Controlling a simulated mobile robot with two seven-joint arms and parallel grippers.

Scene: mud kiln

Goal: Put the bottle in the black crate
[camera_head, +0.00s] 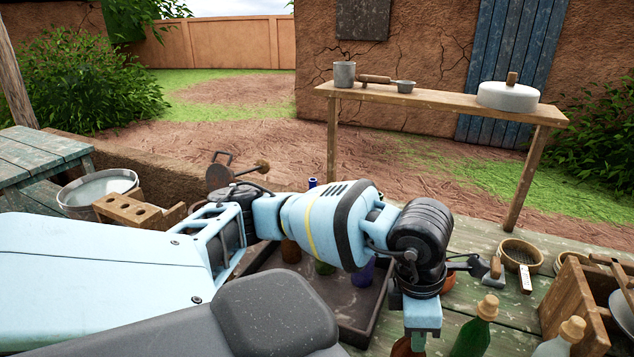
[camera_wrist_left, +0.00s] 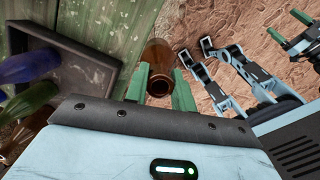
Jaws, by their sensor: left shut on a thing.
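The brown glass bottle (camera_wrist_left: 156,52) is between the green fingers of my left gripper (camera_wrist_left: 160,88), its open mouth toward the wrist camera. The gripper is shut on it near the neck. In the head view, a little of the brown bottle (camera_head: 407,347) shows under the left wrist at the bottom edge; its base is hidden, so I cannot tell if it touches the table. The black crate (camera_head: 372,318) lies left of the gripper, partly behind my arm. Orange-brown, green and blue bottles stand in it. Its wall also shows in the wrist view (camera_wrist_left: 84,62).
A green corked bottle (camera_head: 474,328) and a clear corked bottle (camera_head: 562,338) stand right of my left gripper. A wooden box (camera_head: 575,300) and a round sieve (camera_head: 518,254) lie farther right. A brick mould (camera_head: 138,213) and metal basin (camera_head: 97,190) sit at left.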

